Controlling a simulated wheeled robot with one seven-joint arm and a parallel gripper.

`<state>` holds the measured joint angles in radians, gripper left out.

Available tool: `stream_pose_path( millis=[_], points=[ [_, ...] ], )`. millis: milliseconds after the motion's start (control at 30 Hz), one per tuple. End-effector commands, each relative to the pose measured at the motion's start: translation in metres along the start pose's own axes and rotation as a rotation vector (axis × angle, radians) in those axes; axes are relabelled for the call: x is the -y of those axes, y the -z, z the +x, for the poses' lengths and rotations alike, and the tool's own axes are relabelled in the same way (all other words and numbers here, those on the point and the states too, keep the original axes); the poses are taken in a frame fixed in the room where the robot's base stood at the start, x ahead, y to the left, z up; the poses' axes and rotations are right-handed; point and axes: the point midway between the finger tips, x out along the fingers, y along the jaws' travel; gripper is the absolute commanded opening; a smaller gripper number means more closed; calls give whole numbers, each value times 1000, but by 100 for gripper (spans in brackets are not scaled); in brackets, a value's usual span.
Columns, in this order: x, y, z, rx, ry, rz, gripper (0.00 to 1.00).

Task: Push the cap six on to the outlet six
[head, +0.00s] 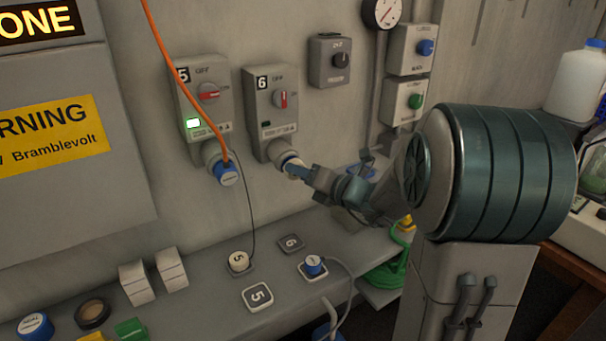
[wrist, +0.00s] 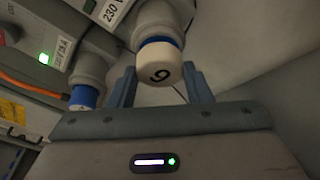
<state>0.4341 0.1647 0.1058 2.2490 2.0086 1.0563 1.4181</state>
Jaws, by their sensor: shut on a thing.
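Outlet six (head: 278,150) is the grey round socket with a blue ring below the switch box marked 6 (head: 270,98). In the wrist view, outlet six (wrist: 155,15) faces me. The cream cap six (wrist: 160,75), with a black 6 on its face, lies between the two fingers of my gripper (wrist: 159,69). It lines up with the outlet, right against the blue ring; I cannot tell how far on it sits.
Box 5 (head: 203,92), with a lit green lamp, has a blue plug (head: 227,174) and orange cable close at left. The bench below holds a cream cap 5 (head: 239,261), number plates, a blue-topped plug (head: 313,265) and white blocks. A thin cord hangs beside box 5.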

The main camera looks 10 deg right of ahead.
Motion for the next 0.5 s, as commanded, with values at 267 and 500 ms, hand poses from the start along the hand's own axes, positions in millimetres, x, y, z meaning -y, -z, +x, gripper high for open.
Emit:
stream_pose_path(
  millis=[267,500],
  points=[
    [0,0,0,0,0,0,25],
    [0,-2,4,0,-1,0,25]
  ],
)
